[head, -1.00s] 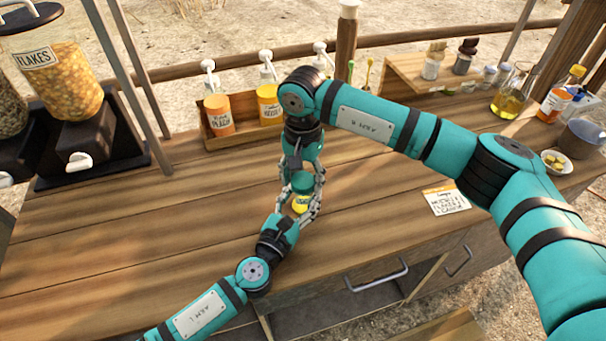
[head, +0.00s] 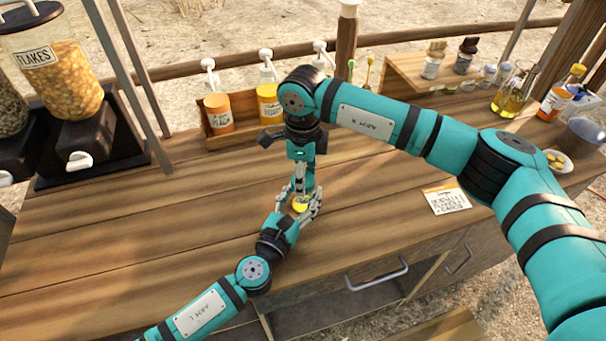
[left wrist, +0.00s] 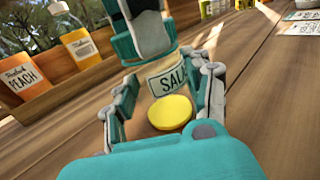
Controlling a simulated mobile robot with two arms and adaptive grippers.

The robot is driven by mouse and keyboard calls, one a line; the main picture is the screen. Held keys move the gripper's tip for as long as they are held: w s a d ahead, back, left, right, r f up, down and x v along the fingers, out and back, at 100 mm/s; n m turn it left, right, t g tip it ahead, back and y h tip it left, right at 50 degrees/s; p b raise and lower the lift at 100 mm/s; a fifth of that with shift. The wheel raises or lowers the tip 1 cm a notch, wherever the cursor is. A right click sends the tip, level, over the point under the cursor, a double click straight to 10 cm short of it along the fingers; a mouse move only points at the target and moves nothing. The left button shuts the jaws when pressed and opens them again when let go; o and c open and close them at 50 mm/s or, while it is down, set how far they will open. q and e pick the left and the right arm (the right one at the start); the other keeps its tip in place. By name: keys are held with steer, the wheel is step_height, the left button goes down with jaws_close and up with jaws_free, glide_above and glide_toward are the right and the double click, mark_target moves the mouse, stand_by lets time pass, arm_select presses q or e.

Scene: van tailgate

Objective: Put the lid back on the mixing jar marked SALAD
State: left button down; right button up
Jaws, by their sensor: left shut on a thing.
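The jar marked SALAD (left wrist: 168,80) stands between the fingers of my left gripper (left wrist: 162,103), which is shut on it. A yellow patch shows low in the jar; in the head view the jar (head: 300,204) is mostly covered by fingers. A teal band that looks like the lid (left wrist: 148,52) sits at the jar's top, directly under my right gripper (left wrist: 146,35). It is unclear whether the lid is fully seated. My right gripper points down from above, its fingers close over the lid, and their grip is not clear.
A wooden rack with pump bottles (head: 268,103) stands behind. Flake dispensers (head: 62,82) are at the left. A paper card (head: 446,200) lies to the right, with an oil flask (head: 508,102) and a small bowl (head: 557,162) beyond.

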steer(key=m, duration=1)
steer(key=o, duration=1.3)
steer(key=shift+r, duration=2.25)
steer(key=shift+c, duration=0.3)
